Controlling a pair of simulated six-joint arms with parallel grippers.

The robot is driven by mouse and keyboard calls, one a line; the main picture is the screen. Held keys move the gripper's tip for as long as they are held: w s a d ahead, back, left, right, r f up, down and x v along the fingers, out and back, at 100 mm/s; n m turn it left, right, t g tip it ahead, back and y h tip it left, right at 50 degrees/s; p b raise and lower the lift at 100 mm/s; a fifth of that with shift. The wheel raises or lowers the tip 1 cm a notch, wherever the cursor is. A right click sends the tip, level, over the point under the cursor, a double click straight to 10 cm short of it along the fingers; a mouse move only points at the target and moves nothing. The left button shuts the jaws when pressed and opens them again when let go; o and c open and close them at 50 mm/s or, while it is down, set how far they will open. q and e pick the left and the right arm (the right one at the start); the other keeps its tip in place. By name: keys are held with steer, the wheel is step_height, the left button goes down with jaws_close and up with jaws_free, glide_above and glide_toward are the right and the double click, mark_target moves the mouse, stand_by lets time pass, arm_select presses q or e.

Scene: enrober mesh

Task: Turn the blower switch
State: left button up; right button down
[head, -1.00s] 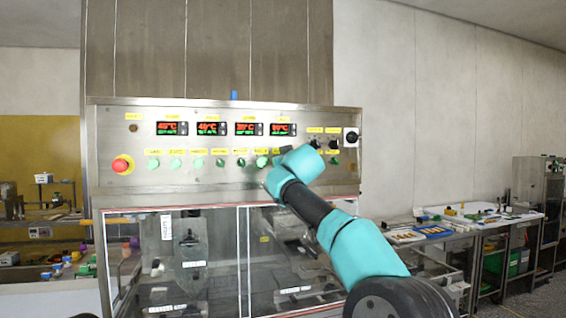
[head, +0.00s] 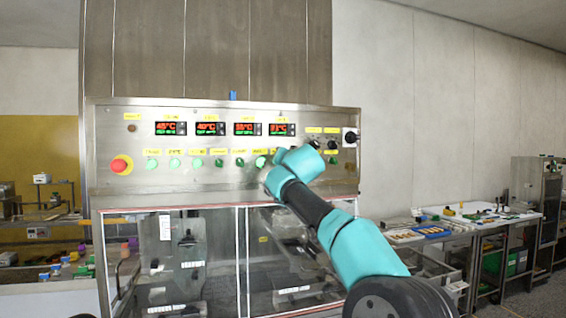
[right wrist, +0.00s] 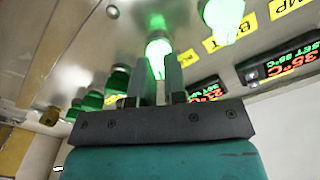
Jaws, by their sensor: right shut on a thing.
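In the right wrist view, my right gripper (right wrist: 157,76) is shut on a lit green switch knob (right wrist: 158,48) on the steel control panel (head: 225,181). The knob shows between the two dark fingers. Its label is too hard to read, so I cannot tell by name whether it is the blower switch. In the head view, my teal right wrist (head: 293,165) covers the fingers and this part of the lower knob row. My left gripper is out of view.
Several other green knobs (head: 197,163) line the row, with a red emergency button (head: 121,165) at its left end. Red and green temperature displays (head: 171,128) sit above. Black knobs (head: 350,138) are to the right. Clear panels are below.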

stand_by(0.3)
steer(key=c, duration=1.2)
jaws_free()
steer(key=shift+o, duration=0.2)
steer(key=shift+s, duration=0.1)
